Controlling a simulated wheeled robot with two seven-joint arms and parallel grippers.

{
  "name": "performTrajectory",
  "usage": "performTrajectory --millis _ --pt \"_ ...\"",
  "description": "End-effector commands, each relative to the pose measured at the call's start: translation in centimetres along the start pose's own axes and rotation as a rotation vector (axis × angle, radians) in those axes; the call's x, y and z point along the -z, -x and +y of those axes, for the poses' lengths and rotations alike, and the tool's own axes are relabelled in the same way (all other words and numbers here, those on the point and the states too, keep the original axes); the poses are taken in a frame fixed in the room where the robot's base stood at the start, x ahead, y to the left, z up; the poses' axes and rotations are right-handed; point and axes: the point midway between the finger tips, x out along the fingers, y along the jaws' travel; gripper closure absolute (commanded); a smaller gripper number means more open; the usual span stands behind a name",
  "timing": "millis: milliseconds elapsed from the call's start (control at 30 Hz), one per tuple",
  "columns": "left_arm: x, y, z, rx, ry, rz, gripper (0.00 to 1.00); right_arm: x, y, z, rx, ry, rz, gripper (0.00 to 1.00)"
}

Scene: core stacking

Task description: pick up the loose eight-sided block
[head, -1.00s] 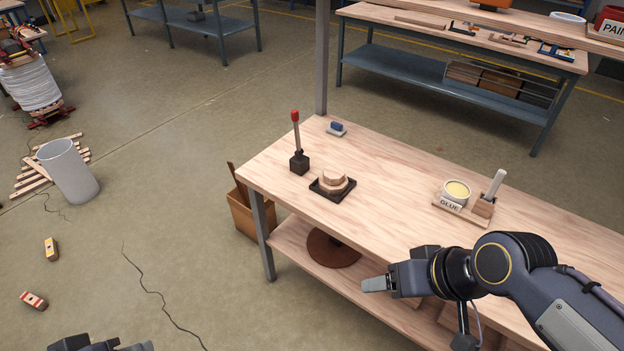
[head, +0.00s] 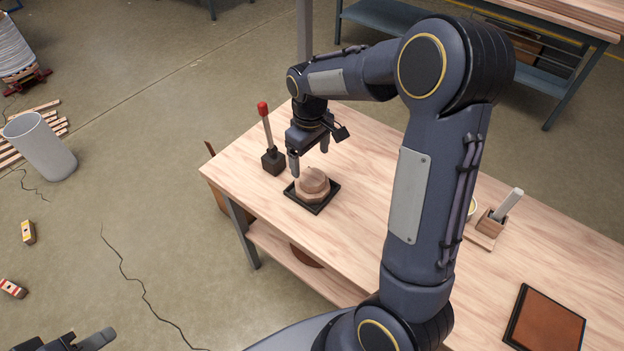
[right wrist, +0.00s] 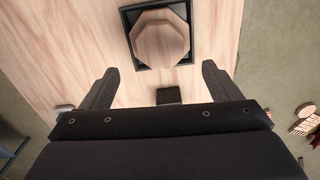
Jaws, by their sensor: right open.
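A wooden eight-sided block (head: 314,179) lies on another wooden piece (head: 309,196) on a black square tray (head: 318,208) near the table's left end. In the right wrist view the eight-sided block (right wrist: 160,42) shows from above inside the tray's dark rim (right wrist: 127,12). My right gripper (head: 308,162) is above and slightly behind the block in the head view. Its fingers are spread and empty in the right wrist view (right wrist: 159,72), with the block beyond the fingertips. Part of my left gripper (head: 92,341) shows at the bottom left; its jaw opening is unclear.
A red-knobbed lever (head: 268,140) on a black base stands close to the left of the tray. A wooden holder (head: 490,223) with a pale handle and a brown panel (head: 545,322) are farther right on the table (head: 365,160). My right arm hides part of the tabletop.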

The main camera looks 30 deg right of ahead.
Motion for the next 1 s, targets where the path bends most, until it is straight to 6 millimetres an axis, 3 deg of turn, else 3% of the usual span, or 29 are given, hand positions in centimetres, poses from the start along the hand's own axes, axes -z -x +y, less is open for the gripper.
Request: performTrajectory --millis 500,767,1000 --pt "0.2 0.4 0.2 0.0 0.0 0.0 0.64 -0.7 -6.6 -0.1 0.002 -0.001 -0.003 0.16" --pt "0.2 0.4 0.2 0.0 0.0 0.0 0.64 -0.6 -7.0 -0.1 0.001 -0.002 0.001 0.16" --pt "0.2 0.4 0.2 0.0 0.0 0.0 0.64 -0.6 -7.0 -0.1 0.001 -0.002 0.001 0.44"
